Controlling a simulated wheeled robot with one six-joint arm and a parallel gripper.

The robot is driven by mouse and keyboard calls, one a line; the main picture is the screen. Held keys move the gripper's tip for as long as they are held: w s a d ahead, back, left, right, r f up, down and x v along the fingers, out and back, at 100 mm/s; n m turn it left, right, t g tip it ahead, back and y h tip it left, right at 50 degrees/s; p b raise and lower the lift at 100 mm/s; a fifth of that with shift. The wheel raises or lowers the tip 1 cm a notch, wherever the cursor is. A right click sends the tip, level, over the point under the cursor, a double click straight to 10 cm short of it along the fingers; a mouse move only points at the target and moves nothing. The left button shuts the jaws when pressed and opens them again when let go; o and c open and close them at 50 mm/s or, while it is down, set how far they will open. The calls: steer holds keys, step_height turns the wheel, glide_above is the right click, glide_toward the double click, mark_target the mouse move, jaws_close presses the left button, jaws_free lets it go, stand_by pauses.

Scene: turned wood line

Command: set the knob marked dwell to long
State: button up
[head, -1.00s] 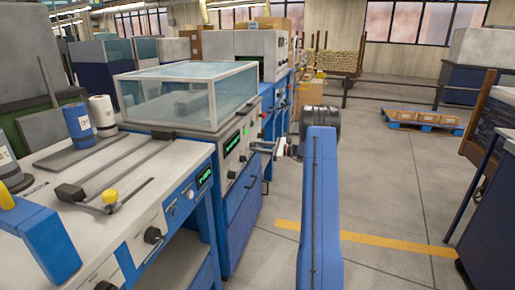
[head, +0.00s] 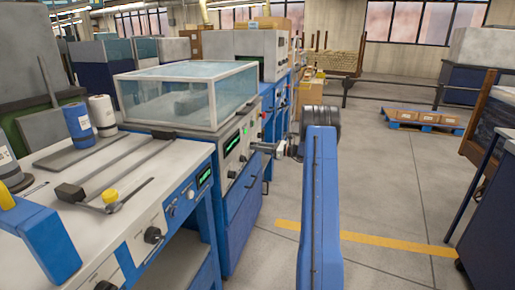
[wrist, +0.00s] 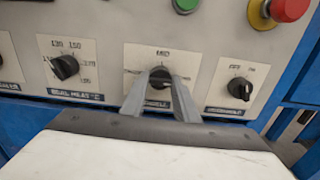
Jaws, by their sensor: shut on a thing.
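The dwell knob (wrist: 160,76) is a black knob on a white plate in the middle of the wrist view, with MED printed above it. The label below it is partly covered by my fingers, and the side markings are too small or hidden to read. My gripper (wrist: 161,82) is shut on this knob, one finger on each side. The knob's exact pointing direction is hard to tell between the fingers. In the head view my gripper (head: 256,147) reaches left to the front panel of the glass-topped machine (head: 235,150).
Left of the dwell knob is a temperature-scale knob (wrist: 65,67); right is an OFF/ON knob (wrist: 240,88). A green button (wrist: 185,4) and a red mushroom button (wrist: 289,8) sit above. Open floor (head: 390,190) lies right of my arm.

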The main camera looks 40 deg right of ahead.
steer(key=shift+f, duration=0.1)
steer(key=o, duration=1.1)
steer(key=shift+c, duration=0.2)
steer(key=v, duration=1.7)
steer(key=shift+s+d, duration=0.25)
